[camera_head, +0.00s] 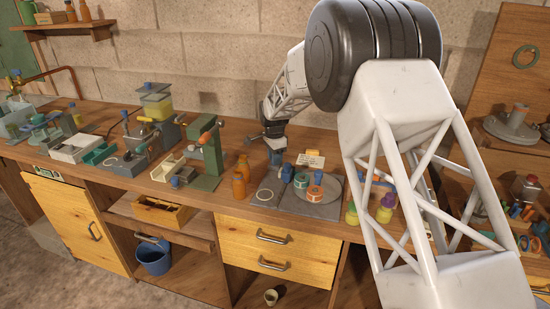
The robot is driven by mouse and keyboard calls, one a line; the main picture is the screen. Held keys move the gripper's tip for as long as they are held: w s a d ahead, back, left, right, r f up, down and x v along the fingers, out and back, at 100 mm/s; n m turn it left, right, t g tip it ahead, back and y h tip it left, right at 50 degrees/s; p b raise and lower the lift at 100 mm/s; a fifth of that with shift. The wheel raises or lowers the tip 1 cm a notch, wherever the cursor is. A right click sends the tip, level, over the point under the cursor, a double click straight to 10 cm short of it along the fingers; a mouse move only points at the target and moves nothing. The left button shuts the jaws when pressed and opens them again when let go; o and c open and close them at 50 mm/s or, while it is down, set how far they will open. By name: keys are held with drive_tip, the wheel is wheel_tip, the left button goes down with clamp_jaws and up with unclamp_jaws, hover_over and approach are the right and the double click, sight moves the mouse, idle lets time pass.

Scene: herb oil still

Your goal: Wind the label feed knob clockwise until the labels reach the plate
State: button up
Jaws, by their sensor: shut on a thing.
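The label station has a flat grey base (325,211) on the bench, with a teal-rimmed roll (301,180) and an orange-and-white roll (314,193) on it. Blue knobs stand on it, one of them (287,172) above the teal roll. A pale label card (311,159) stands behind the rolls. A pale ring (264,195) lies on the left part of the base. My gripper (273,149) is at the back left of the station, pointing down, shut on a small blue knob (276,158). Its fingertips are small and partly hidden here.
Orange bottles (241,177) stand just left of the station. A green press (208,160) and other bench devices stand further left. Yellow-capped jars (385,208) stand to the right, partly behind my arm. The bench's front edge is close to the station.

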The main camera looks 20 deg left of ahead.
drive_tip(key=o, duration=0.9)
drive_tip(key=shift+w+a+r, duration=0.1)
drive_tip(key=shift+r, duration=3.8)
